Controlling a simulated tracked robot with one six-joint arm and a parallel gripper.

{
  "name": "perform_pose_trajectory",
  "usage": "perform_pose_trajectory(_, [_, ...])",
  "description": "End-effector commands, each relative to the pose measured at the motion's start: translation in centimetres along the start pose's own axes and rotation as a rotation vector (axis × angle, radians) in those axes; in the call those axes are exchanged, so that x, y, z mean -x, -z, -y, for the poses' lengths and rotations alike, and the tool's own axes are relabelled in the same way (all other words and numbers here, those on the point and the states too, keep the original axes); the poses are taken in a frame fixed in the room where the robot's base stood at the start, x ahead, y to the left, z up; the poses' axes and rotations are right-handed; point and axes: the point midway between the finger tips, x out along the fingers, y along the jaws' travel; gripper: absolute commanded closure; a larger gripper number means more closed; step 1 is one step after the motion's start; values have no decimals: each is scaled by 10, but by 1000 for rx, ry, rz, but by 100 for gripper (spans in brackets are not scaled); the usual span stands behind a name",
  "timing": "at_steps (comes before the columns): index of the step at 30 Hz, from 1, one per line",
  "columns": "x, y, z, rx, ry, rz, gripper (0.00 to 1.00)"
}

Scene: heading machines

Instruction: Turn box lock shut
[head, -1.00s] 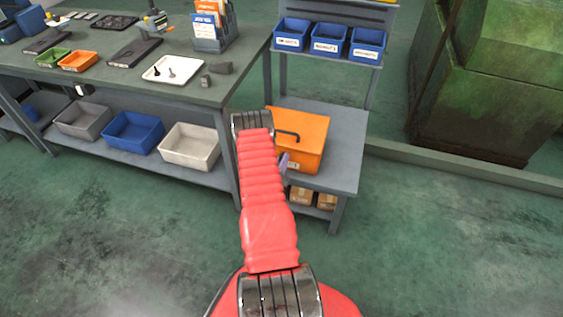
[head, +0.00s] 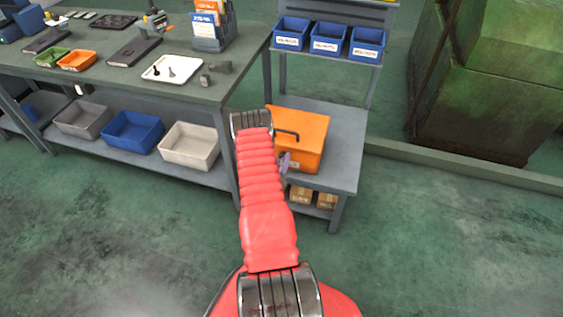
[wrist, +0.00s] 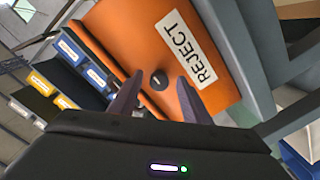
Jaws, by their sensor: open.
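The orange box (head: 310,138) stands on the small grey side table, partly hidden behind my red arm. In the wrist view the box (wrist: 130,28) fills the upper middle, with a white REJECT label (wrist: 186,46). Its lock, a small dark round knob (wrist: 158,80), sits on the orange face below the label. My gripper (wrist: 158,92) is open, with its two purple-grey fingers on either side of the knob in the picture. I cannot tell whether they touch it. In the head view only a small part of the gripper (head: 285,162) shows beside the box.
The side table (head: 345,150) has cardboard boxes (head: 312,198) on its lower shelf. Blue bins (head: 328,40) stand on the rack behind. A long workbench (head: 110,85) with trays is at the left.

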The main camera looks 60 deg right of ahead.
Motion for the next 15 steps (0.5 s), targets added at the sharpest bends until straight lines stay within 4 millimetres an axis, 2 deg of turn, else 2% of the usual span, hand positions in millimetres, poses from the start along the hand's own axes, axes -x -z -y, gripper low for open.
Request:
perform_pose_trajectory(5, [18,0,1,0,3,0,57])
perform_pose_trajectory(15, [76,0,2,2,5,1,57])
